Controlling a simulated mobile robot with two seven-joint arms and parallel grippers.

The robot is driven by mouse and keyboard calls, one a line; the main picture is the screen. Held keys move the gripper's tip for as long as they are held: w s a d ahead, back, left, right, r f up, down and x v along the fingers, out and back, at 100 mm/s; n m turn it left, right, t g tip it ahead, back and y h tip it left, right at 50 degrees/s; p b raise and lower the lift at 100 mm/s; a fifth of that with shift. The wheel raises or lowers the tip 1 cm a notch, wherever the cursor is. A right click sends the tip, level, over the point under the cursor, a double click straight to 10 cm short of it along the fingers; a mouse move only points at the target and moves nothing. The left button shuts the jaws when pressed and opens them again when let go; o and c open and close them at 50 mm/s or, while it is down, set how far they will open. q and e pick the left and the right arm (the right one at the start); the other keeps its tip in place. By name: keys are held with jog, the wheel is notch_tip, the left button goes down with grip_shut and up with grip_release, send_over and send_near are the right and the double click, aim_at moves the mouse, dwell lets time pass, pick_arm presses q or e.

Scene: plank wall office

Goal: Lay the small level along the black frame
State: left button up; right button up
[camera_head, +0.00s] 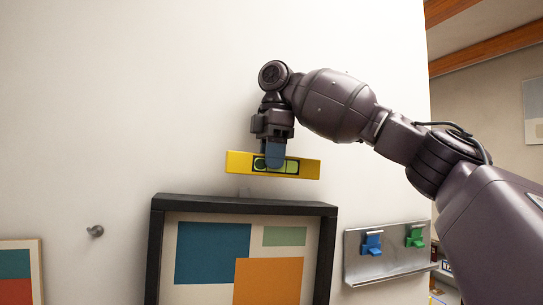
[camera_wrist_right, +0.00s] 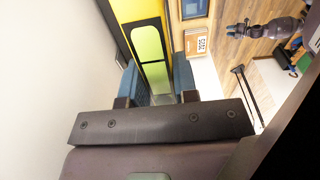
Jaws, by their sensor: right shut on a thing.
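The small yellow level (camera_head: 240,163) is in my right gripper (camera_head: 273,160), which is shut on it near its middle, over the green vials. The level is held close to the wall above the frame, nearly horizontal, its right end slightly lower in the head view. In the right wrist view the level (camera_wrist_right: 124,10) runs between the blue finger pads (camera_wrist_right: 158,85). The black frame (camera_head: 245,205) hangs on the wall below, around a picture of coloured blocks. A gap shows between the level and the frame's top edge.
A metal rail (camera_head: 395,270) with a blue hook (camera_head: 371,243) and a green hook (camera_head: 415,236) is on the wall right of the frame. A wall peg (camera_head: 95,231) and another picture (camera_head: 20,270) are at left. The wall above is clear.

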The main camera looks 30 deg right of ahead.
jog(key=shift+w+d+f, duration=0.1)
jog(key=shift+f, duration=0.55)
jog(key=shift+a+f, duration=0.15)
jog(key=shift+f, duration=0.8)
jog(key=shift+a+f, duration=0.1)
jog(key=shift+f, duration=0.8)
jog(key=shift+f, duration=0.1)
jog(key=o, duration=1.1)
jog(key=shift+c, duration=0.2)
jog(key=shift+d+r, duration=0.15)
jog(key=shift+r, duration=1.65)
jog(key=shift+d+r, duration=0.2)
jog(key=shift+r, duration=1.6)
jog(key=shift+d+r, duration=0.15)
jog(key=shift+r, duration=1.65)
